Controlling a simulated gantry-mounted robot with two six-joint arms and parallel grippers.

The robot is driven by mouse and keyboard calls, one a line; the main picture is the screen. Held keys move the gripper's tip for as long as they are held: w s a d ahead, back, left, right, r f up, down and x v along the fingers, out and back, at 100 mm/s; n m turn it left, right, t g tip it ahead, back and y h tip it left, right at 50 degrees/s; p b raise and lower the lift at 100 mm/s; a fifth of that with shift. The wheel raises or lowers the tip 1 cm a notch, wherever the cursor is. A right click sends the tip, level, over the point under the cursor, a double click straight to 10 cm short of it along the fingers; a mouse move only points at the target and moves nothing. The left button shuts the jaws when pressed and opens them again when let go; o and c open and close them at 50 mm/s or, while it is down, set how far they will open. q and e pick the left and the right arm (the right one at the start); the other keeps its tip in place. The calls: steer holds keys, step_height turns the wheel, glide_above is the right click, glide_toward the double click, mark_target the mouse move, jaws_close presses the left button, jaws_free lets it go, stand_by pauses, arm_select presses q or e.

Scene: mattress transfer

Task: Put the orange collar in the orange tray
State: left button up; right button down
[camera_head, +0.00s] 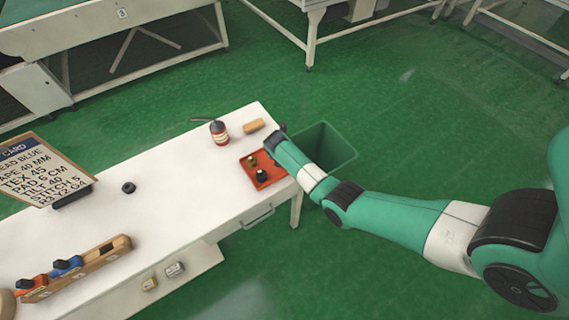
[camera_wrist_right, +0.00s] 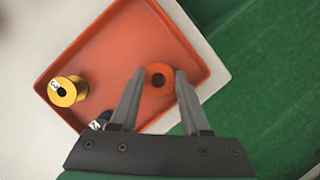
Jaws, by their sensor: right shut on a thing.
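The orange tray (camera_head: 273,180) lies at the right end of the white table; its floor (camera_wrist_right: 107,50) fills much of the right wrist view. The orange collar (camera_wrist_right: 165,69), a small ring with a dark hole, is between the fingertips of my right gripper (camera_wrist_right: 160,73), which is shut on it. The collar appears over the tray; its height above the floor is hard to tell. In the head view my right arm's end is by the tray's far right corner, and the collar is not visible there. My left gripper is not in view.
In the tray are a gold spool (camera_wrist_right: 68,91) and a dark spool (camera_wrist_right: 99,121), partly hidden by a finger. A red bottle (camera_head: 218,132) and a tan block (camera_head: 253,125) stand behind. A green bin (camera_head: 337,150) is right of the table. A black ring (camera_head: 128,187) lies mid-table.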

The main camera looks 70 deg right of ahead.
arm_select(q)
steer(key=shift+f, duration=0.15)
arm_select(e)
steer(key=shift+f, duration=0.25)
steer(key=shift+f, duration=0.15)
steer(key=shift+c, duration=1.8)
jaws_free()
arm_select(q)
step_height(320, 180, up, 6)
steer(key=p, duration=0.6)
arm_select(e)
steer(key=v, duration=1.2)
